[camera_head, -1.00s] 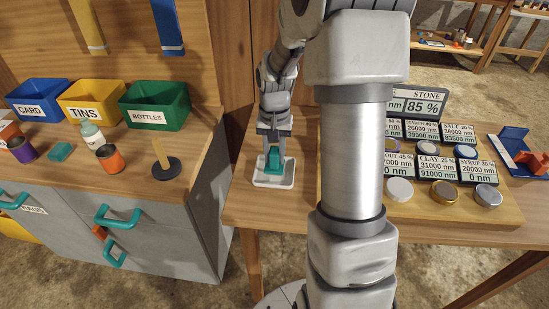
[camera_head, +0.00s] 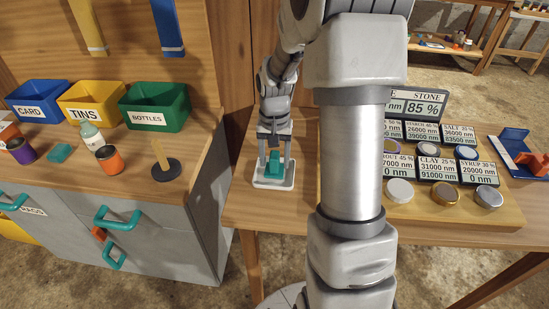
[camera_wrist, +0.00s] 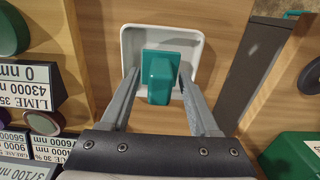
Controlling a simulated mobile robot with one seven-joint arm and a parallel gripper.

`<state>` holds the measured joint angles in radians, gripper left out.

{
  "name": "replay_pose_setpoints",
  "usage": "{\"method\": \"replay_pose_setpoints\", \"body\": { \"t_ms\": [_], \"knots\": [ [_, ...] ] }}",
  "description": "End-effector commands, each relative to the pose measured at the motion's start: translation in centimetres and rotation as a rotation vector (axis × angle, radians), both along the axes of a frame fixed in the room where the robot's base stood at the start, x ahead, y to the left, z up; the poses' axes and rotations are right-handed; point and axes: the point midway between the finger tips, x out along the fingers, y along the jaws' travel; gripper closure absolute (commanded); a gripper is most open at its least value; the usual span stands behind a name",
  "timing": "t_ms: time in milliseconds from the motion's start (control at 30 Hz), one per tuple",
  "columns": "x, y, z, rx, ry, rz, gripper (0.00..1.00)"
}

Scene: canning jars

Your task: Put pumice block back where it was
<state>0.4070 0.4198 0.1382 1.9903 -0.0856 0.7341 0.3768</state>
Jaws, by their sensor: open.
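A teal block (camera_head: 274,167), which I take to be the pumice block, stands in a shallow white tray (camera_head: 268,184) on the wooden table. In the wrist view the teal block (camera_wrist: 160,78) shows a wider flat part behind a raised part, inside the rim of the white tray (camera_wrist: 128,48). My gripper (camera_head: 274,162) is open above the tray, with one finger on each side of the block. In the wrist view the fingers of my gripper (camera_wrist: 159,80) are spread, with gaps visible beside the block's raised part.
Right of the tray, a board holds labelled plates and several jar lids (camera_head: 400,190). Bare table lies around the tray.

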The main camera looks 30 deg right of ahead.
Motion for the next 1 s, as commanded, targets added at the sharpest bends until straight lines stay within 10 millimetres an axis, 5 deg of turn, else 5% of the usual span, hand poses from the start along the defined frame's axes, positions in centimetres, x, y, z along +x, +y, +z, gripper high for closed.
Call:
{"method": "replay_pose_setpoints", "body": {
  "t_ms": [500, 767, 1000],
  "knots": [
    [0.1, 0.0, 10.0, -0.002, -0.005, 0.001, 0.38],
    [-0.1, 0.2, 12.5, -0.003, -0.006, 0.006, 0.38],
    [-2.8, 3.2, 16.7, -0.043, -0.088, 0.113, 0.38]
  ]
}}
